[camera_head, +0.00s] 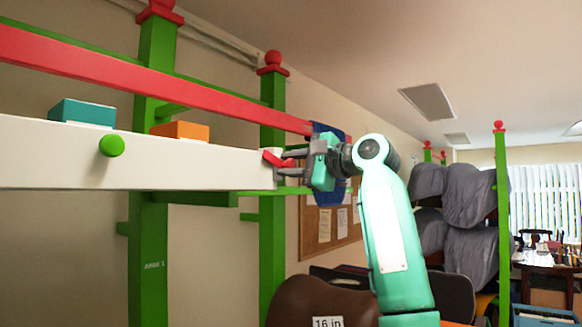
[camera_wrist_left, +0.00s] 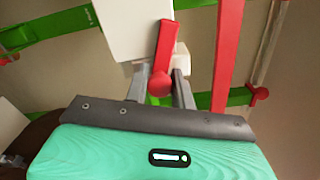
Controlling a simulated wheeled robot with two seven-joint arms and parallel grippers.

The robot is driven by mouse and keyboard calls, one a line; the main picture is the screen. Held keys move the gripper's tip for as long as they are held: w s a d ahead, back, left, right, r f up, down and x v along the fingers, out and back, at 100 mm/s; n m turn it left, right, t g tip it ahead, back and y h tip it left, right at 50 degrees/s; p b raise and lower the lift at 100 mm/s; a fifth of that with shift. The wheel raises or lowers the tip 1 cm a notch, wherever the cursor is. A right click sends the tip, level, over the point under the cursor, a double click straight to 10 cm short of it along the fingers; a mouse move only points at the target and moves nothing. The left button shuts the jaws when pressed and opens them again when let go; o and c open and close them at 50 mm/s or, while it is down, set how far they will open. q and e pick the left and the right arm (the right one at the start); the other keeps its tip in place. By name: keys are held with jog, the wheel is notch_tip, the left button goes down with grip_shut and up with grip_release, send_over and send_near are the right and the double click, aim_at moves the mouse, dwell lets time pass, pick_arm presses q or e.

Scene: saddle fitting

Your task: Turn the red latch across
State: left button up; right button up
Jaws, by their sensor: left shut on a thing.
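The red latch (camera_head: 272,158) is at the right end of the white beam (camera_head: 60,160). In the left wrist view the latch (camera_wrist_left: 168,45) is a red bar with a round end, lying slightly tilted at the edge of the white beam end (camera_wrist_left: 128,30). My left gripper (camera_head: 284,164) is at the beam's end, shut on the latch. In the left wrist view its two grey fingers (camera_wrist_left: 160,84) stand on either side of the latch's round end. The fingers partly hide the latch in the head view. My right gripper is not in view.
A long red rail (camera_head: 150,80) runs above the beam, between green posts (camera_head: 272,110). A teal box (camera_head: 82,112) and an orange box (camera_head: 180,130) sit behind the beam, near a green knob (camera_head: 112,145). A brown saddle-like thing (camera_head: 300,300) labelled "16 in" is below.

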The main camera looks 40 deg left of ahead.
pick_arm(q)
jog(key=shift+n, duration=1.9)
jog(key=shift+f, duration=0.1)
jog(key=o, duration=0.9)
jog(key=shift+d+b, duration=0.35)
jog(key=shift+d, duration=0.1)
jog(key=w+d+b, duration=0.1)
jog(key=d+b, duration=0.2)
jog(key=d, duration=1)
jog(key=shift+w, duration=0.25)
